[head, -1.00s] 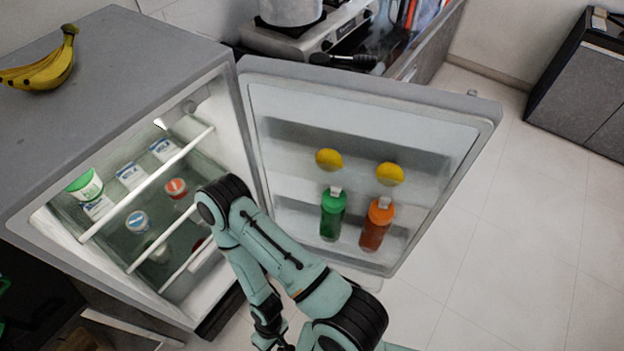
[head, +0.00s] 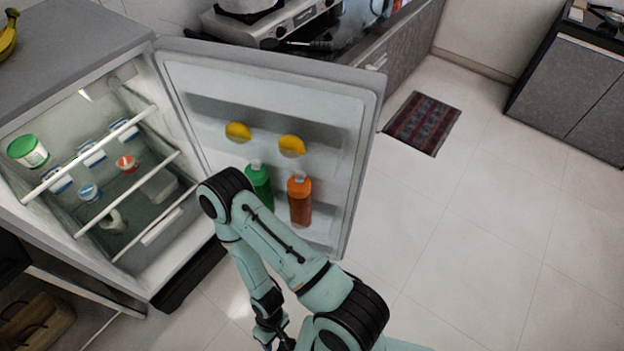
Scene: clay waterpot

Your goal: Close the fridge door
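The grey fridge (head: 75,30) stands at the left with its inside showing. Its door (head: 270,75) is wide open, swung out to the right. The door's inner side faces me and holds a green bottle (head: 259,187), an orange bottle (head: 300,203) and two yellow round items. One of my arms, which comes in from the bottom right, is bent in front of the door's lower left part and hides some of it. Its wrist runs down to the bottom edge. I cannot tell whether the arm touches the door.
Inside the fridge are shelves with a green-lidded tub (head: 28,151) and several small containers. A stove (head: 280,25) and counter stand behind the door. A dark red mat (head: 422,122) and a grey cabinet (head: 570,85) are at the right. The tiled floor right of the door is clear.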

